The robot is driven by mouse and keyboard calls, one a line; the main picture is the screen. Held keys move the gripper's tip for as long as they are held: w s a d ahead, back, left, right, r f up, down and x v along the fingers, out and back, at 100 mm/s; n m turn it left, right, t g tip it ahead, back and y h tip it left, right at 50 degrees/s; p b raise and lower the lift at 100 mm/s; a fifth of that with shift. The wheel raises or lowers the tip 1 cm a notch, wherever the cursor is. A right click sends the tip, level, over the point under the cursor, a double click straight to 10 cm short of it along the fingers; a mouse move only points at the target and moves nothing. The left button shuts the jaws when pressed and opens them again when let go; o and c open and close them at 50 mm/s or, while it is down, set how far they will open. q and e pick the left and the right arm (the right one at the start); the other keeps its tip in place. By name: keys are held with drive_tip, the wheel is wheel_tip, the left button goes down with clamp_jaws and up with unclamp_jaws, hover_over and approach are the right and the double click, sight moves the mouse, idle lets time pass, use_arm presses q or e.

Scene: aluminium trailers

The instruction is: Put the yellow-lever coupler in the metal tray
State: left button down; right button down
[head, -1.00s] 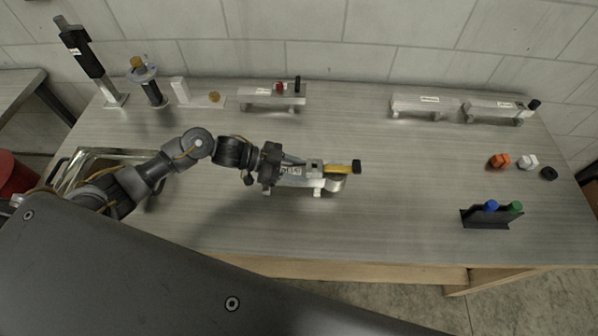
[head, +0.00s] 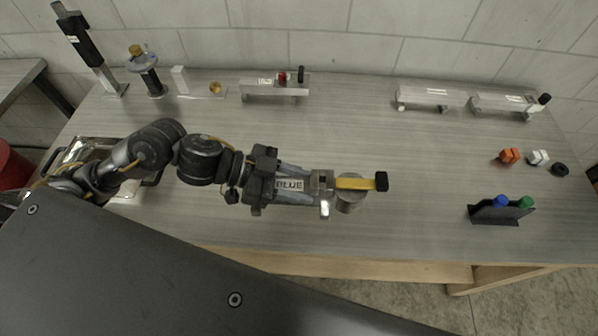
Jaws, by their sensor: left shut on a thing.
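The yellow-lever coupler (head: 325,184) is a silver piece with a yellow lever, a black lever tip and a "BLUE" label. It is in the middle of the head view. My left gripper (head: 290,184) is shut on it, with its fingers along both sides of the label. The coupler looks raised above the table, though the height is hard to tell. The metal tray (head: 72,154) is at the left of the table, shiny with dark handles, and my left arm hides part of it. My right gripper is not in view.
A coupler with a red part (head: 274,88) stands at the back middle. Two more silver couplers (head: 432,96) stand at the back right. A black holder (head: 497,212) with blue and green caps is at right. Jacks stand back left. The front middle of the table is clear.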

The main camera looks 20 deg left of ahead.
use_arm(q)
drive_tip(key=shift+s+r, duration=0.2)
drive_tip(key=shift+s, duration=0.05)
